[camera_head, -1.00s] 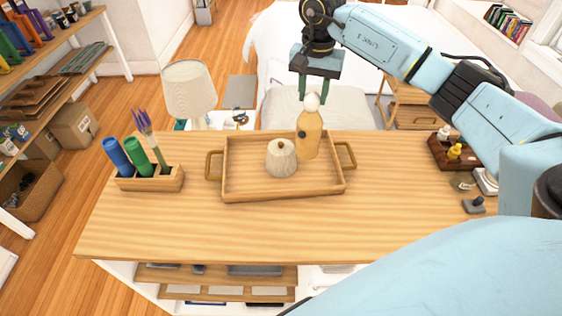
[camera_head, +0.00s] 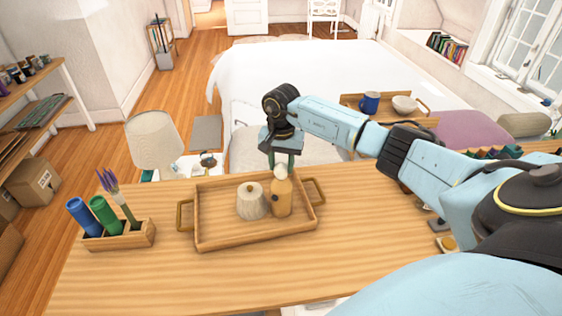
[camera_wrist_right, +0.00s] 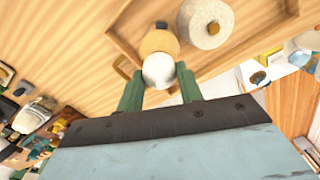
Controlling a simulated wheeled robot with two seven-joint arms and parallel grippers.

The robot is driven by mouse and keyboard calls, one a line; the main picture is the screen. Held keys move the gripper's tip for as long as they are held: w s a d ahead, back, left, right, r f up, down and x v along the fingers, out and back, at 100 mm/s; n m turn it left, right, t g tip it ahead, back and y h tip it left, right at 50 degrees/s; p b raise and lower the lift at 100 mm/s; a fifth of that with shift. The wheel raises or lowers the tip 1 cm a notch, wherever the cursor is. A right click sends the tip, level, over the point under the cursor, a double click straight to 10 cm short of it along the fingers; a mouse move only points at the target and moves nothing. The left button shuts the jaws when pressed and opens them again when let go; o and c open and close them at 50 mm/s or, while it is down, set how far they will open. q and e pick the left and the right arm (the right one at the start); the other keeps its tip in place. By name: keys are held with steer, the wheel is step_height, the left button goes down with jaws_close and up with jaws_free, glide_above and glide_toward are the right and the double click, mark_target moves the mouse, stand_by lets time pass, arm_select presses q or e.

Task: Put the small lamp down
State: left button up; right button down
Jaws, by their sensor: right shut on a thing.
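The small lamp (camera_head: 282,198) has a tan bottle-shaped body and a round white top; in the wrist view its white top (camera_wrist_right: 158,71) faces the camera. My right gripper (camera_head: 282,163) points down, shut on the small lamp near its top, with its green fingers on either side. The lamp is upright over the right part of a wooden tray (camera_head: 222,239), just right of a pale ribbed jar (camera_head: 251,203). I cannot tell whether its base touches the tray floor. My left gripper is not in view.
The tray with two handles lies on a wooden table (camera_head: 180,285). A wooden holder (camera_head: 125,238) with blue and green rolls stands at left. A larger shaded lamp (camera_head: 153,141) stands behind the table. The tabletop in front of the tray is clear.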

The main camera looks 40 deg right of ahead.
steer(key=shift+f+b, duration=0.1)
steer(key=shift+b, duration=0.2)
steer(key=c, duration=0.9)
jaws_free()
steer(key=shift+r+p, duration=0.25)
steer(key=shift+p, duration=0.1)
step_height(320, 180, up, 12)
steer(key=b, duration=0.2)
steer(key=shift+b, duration=0.3)
